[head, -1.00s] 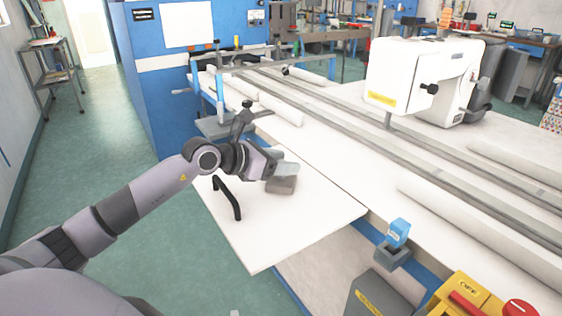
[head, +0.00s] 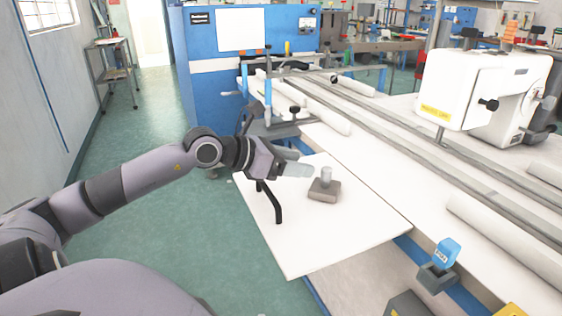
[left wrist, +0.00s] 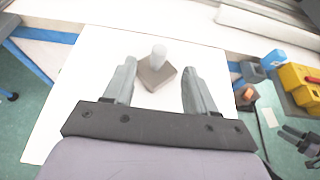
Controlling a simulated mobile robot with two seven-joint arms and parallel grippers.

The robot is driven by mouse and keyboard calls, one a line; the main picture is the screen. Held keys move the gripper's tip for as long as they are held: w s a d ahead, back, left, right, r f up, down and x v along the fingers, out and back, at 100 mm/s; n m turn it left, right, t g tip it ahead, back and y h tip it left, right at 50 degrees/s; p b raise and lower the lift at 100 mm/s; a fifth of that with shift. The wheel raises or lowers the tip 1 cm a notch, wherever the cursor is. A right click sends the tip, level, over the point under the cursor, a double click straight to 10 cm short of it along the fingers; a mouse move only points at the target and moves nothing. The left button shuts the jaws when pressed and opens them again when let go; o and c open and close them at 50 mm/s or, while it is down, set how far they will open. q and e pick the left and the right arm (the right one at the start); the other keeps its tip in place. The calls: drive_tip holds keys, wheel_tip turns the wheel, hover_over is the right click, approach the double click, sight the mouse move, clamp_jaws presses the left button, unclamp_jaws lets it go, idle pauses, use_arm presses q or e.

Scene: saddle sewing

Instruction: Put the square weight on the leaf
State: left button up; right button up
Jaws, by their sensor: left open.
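The square weight (head: 323,191) is a grey-brown block with a light grey upright knob on top. It rests flat on the leaf (head: 350,225), a white board sticking out from the long table. My left gripper (head: 296,162) is open and empty, just left of the weight and apart from it in the head view. In the left wrist view the weight (left wrist: 157,76) lies ahead, between the directions of the two spread fingers (left wrist: 155,85).
A white sewing machine (head: 485,90) and long rails (head: 400,130) are on the table. A blue switch (head: 444,255) is at the table's front edge. The leaf's front is clear.

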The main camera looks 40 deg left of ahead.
use_arm(q)
drive_tip(key=shift+v, duration=1.6)
